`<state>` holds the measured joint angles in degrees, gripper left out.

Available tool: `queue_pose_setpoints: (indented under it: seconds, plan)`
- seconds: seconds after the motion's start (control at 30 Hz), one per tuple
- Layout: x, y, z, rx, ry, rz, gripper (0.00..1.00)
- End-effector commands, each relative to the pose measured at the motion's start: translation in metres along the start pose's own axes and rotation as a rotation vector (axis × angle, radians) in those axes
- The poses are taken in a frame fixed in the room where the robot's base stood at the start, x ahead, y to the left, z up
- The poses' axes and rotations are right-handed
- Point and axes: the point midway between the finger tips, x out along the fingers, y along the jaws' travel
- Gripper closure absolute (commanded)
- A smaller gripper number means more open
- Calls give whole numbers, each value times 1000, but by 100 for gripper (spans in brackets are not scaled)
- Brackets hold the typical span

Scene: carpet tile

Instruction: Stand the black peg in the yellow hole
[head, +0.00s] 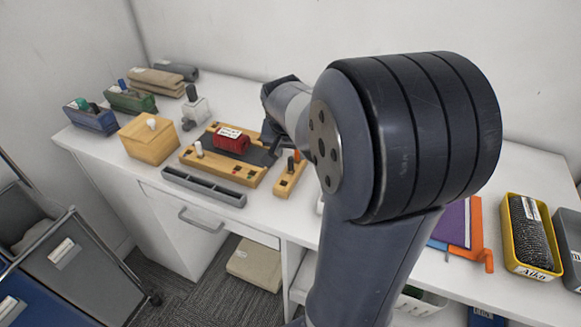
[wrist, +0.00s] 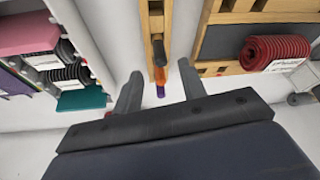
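A narrow wooden rack (head: 287,182) stands on the white desk, beside a larger wooden board (head: 225,170) with a dark panel and holes along its edges. The black peg (head: 290,165) stands in the rack; in the wrist view its dark top (wrist: 159,52) shows. Orange and purple pieces (wrist: 160,80) are close by it. My gripper (wrist: 160,69) is open, its two fingers apart on either side of this line of pegs. I cannot tell how far above they are. My arm hides part of the rack in the head view. I cannot make out a yellow hole.
A red coil (head: 231,140) lies on the board, with a white peg (head: 198,149) at its left. A grey tray (head: 203,186) lies in front. A wooden box (head: 150,140) stands left. A yellow bin (head: 530,235) stands at the right.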

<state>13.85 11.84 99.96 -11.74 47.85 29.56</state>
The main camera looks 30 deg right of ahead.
Motion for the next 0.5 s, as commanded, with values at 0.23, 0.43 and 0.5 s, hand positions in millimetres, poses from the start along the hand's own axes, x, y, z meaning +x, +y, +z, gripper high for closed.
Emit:
queue_pose_setpoints:
  seconds: [0.23, 0.43, 0.5]
  plan:
    - [36, -3, 5, -1, -6, 3, 61]
    - [46, -3, 5, 0, -3, 1, 61]
    - [46, -3, 5, 0, -2, 1, 61]
